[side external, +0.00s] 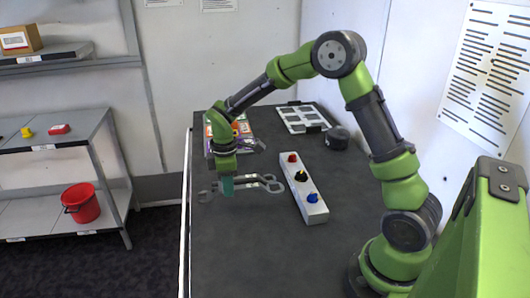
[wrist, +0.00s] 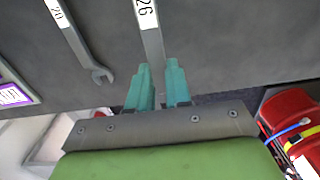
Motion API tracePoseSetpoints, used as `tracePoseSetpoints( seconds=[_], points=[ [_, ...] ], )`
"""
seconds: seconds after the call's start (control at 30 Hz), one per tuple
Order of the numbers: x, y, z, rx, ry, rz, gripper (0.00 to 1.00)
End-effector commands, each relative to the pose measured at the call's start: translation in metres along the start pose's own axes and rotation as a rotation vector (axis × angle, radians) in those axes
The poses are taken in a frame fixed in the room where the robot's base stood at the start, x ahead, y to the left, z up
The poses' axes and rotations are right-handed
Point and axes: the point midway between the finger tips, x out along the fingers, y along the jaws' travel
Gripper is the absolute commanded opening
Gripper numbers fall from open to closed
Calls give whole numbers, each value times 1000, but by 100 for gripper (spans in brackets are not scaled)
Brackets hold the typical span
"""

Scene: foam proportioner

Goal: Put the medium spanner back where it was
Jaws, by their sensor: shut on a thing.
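My gripper (side external: 228,188) points down over the dark bench top, left of the switch box. In the wrist view its two teal fingers (wrist: 161,88) are closed on a grey spanner marked 26 (wrist: 152,42), with its shaft running between them. A second spanner, marked 20 (wrist: 78,40), lies to its left with its open jaw towards me. In the side view, spanners (side external: 274,187) show on both sides of the fingers; I cannot tell there which one is held, or whether it is clear of the bench. Part of the held spanner is hidden by the fingers.
A grey box (side external: 303,190) with red, black and blue knobs is right of the spanners. A black round object (side external: 337,138) and a white panel (side external: 302,118) are farther back. Red items (wrist: 292,112) are at the wrist view's right. The front bench area is clear.

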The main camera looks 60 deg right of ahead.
Motion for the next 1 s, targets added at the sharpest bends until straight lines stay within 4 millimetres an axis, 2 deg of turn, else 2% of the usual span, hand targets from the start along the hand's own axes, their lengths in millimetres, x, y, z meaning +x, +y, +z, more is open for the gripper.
tracePoseSetpoints(
  seconds=[0.4, 0.8, 0.83, 1.0],
  points=[
    [48, 0, 0, -1, 0, -1, 0],
    [52, 0, 0, -1, 1, 0, 0],
    [53, 0, 0, -1, 1, 0, 22],
    [52, 0, 0, -1, 1, 0, 44]
  ],
)
